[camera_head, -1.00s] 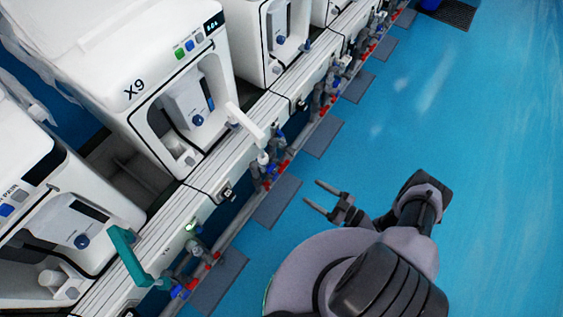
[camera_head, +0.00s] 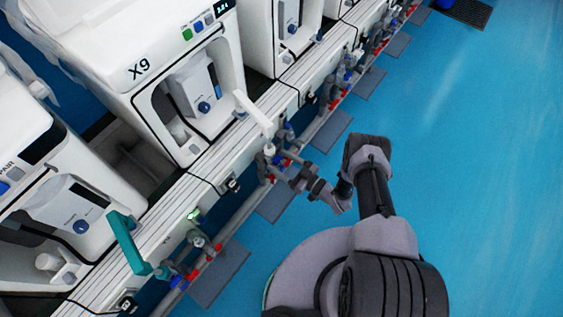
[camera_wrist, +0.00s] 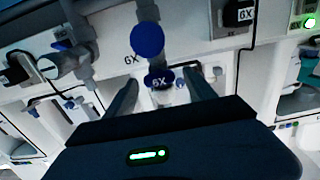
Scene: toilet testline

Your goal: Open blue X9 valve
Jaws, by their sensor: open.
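The machine marked X9 (camera_head: 138,70) stands at upper left in the head view, with a pipe run and valves below its front rail. My gripper (camera_head: 283,172) is at these pipes, its fingertips partly lost among them. The wrist view is upside down. There a round blue knob (camera_wrist: 147,39) sits at upper middle beside an X9 label. A second dark blue part marked X9 (camera_wrist: 158,79) lies between the two fingers of my gripper (camera_wrist: 161,84). The fingers are apart, one on each side of it. I cannot tell whether they touch it.
A white lever (camera_head: 254,115) sticks out from the rail above the pipes. A teal lever (camera_head: 128,243) and red and blue valves (camera_head: 178,277) belong to the neighbouring station. Grey mats (camera_head: 220,276) lie along the pipes. The blue floor (camera_head: 470,180) to the right is clear.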

